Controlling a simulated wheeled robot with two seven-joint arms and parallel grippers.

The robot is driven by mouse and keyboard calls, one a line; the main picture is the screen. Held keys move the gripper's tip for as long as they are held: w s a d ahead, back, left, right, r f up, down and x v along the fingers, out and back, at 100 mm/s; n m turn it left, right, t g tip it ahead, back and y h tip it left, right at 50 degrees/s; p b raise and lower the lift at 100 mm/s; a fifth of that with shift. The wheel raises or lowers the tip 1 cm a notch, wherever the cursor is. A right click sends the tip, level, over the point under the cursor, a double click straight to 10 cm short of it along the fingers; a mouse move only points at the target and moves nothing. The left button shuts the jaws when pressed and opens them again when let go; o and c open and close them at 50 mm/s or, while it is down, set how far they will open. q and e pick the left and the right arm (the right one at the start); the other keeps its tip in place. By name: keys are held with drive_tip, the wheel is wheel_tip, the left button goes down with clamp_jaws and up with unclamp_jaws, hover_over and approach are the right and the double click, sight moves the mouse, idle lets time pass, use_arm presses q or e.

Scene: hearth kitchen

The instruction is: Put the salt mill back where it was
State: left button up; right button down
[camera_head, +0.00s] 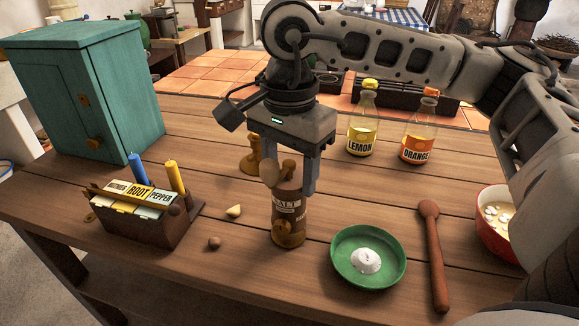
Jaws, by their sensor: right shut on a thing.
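My right gripper (291,182) points straight down and is shut on the mill's upper part, one finger on each side. The mill's base is at the table top; I cannot tell whether it touches the wood. My left gripper is out of view.
A green dish (342,272) holding a white heap is right of the mill, then a wooden spoon (432,250) and red bowl (490,238). A spice box (150,232) and teal cabinet (90,100) are left. Lemon (363,135) and orange (419,145) bottles stand behind.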

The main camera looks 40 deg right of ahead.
drive_tip(key=shift+f, duration=0.2)
drive_tip(key=c, duration=0.6)
unclamp_jaws()
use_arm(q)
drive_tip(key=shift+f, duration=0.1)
use_arm(e)
drive_tip(key=shift+o, duration=0.2)
drive_tip(key=shift+r, duration=0.3)
wheel_tip(320, 180, up, 11)
drive_tip(key=shift+f+p, duration=0.1)
drive_tip(key=shift+p, duration=0.65)
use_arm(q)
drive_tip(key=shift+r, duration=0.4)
use_arm(e)
drive_tip(key=shift+r, duration=0.5)
